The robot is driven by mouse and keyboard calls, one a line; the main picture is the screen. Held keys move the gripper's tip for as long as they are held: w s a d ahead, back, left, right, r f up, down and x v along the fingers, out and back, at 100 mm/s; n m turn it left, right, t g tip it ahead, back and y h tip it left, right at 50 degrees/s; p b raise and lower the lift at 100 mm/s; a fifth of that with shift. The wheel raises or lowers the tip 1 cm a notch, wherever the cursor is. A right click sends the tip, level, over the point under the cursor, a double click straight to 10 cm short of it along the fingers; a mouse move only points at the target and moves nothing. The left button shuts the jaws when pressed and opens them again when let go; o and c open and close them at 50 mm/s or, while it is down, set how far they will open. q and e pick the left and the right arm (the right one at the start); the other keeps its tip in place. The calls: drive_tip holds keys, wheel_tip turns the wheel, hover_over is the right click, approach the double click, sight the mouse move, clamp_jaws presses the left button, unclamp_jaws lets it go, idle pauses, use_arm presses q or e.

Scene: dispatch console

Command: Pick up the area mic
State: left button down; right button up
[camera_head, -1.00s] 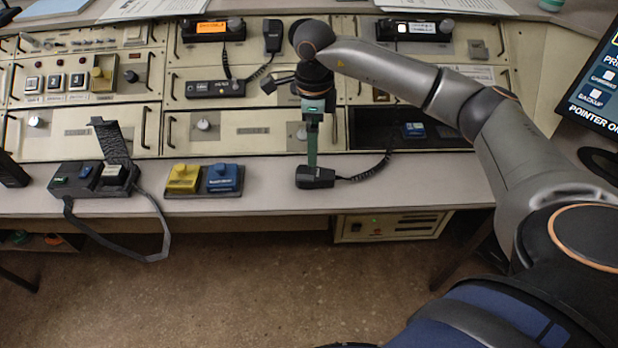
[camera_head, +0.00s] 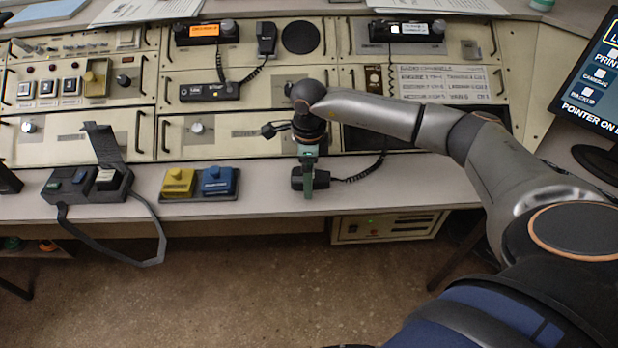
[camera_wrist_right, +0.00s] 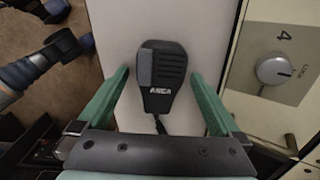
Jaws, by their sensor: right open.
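The area mic (camera_head: 297,180) is a black hand mic lying on the front ledge of the console, with a coiled cord running to the right. In the head view my right gripper partly hides it. In the right wrist view the mic (camera_wrist_right: 162,72) lies face up with its "AREA" label readable. My right gripper (camera_head: 308,193) is over the mic, pointing down. Its green fingers are open, one on each side of the mic, with a visible gap to both sides in the wrist view (camera_wrist_right: 160,80). My left gripper is not in view.
Left of the mic stand a yellow and a blue switch block (camera_head: 218,182) and a black box with a raised cover (camera_head: 105,180) and hanging strap. Another hand mic (camera_head: 266,38) sits on the upper panel. The ledge (camera_head: 430,185) to the right is clear.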

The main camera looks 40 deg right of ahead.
drive_tip(key=c, duration=1.5)
drive_tip(key=shift+c, duration=0.2)
drive_tip(key=shift+r, duration=0.15)
